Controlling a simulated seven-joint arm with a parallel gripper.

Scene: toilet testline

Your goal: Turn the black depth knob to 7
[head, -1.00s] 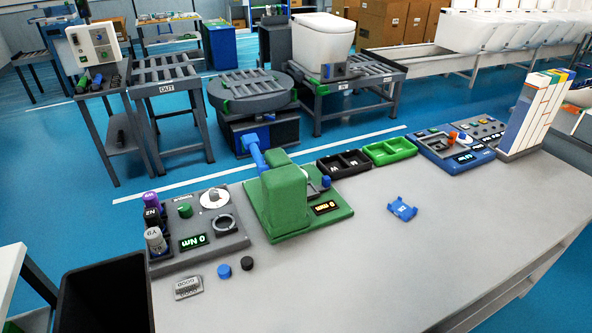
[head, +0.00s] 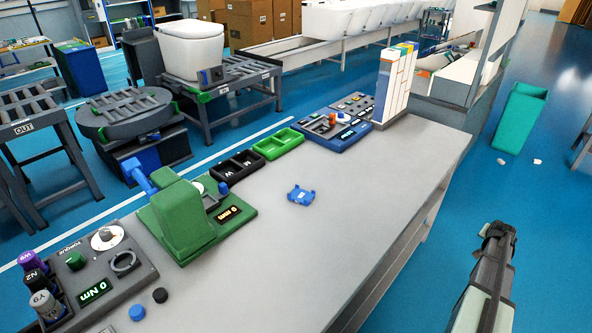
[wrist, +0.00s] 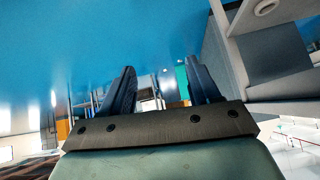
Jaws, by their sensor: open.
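The green press (head: 183,222) stands on its green base on the table, with a blue lever at its upper left and an orange-lit display (head: 229,212) at its front right. A small dark block with a blue part (head: 223,188) sits beside that display. I cannot make out a black depth knob on it for certain. A loose black round cap (head: 160,295) lies on the table in front of the torque panel. My gripper (head: 497,232) is at the right, off the table and far from the press. In the wrist view my gripper (wrist: 160,68) is open and empty.
A blue cap (head: 137,312) lies beside the black cap. A blue bracket (head: 300,195) lies mid-table. Black (head: 238,166) and green (head: 277,144) trays, a blue control panel (head: 337,130) and a tall file block (head: 393,85) line the far edge. The table's right front is clear.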

